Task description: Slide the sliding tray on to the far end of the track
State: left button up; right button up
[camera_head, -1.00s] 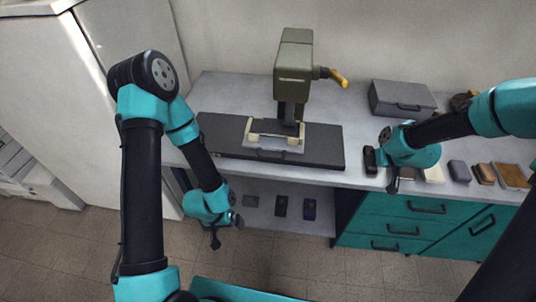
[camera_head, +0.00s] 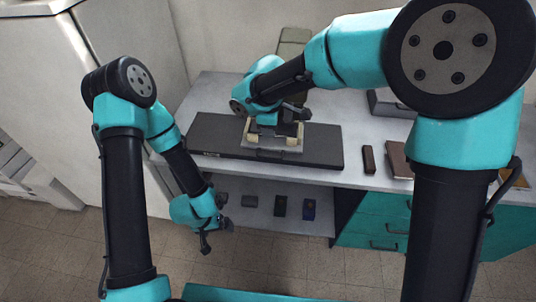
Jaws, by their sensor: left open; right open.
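The sliding tray (camera_head: 272,152) is a pale grey plate with cream upright side pieces. It sits near the middle of the dark, flat track (camera_head: 322,148) on the counter. My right gripper (camera_head: 286,115) is over the tray's back part, close above it, with its jaws open. Whether it touches the tray cannot be told. My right wrist hides the tray's back left part and the lower part of the olive machine (camera_head: 294,40) behind. My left gripper (camera_head: 216,233) is open and empty, below and in front of the counter's left part.
On the counter (camera_head: 350,130) to the right of the track stand a small dark block (camera_head: 368,159) and a brown item (camera_head: 398,160). A grey box (camera_head: 388,104) is partly hidden by my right arm. Several small items lie on the shelf below. Teal drawers (camera_head: 372,228) are at lower right.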

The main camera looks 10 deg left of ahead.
aim_at(270, 156)
dwell(0.4)
jog(key=w+f, duration=0.1)
jog(key=f, duration=0.4)
jog(key=w+f, duration=0.1)
jog(key=f, duration=0.5)
jog(key=w+f, duration=0.1)
jog(key=f, duration=0.5)
jog(key=shift+w, duration=0.1)
jog(key=shift+c, duration=0.4)
grip_shut()
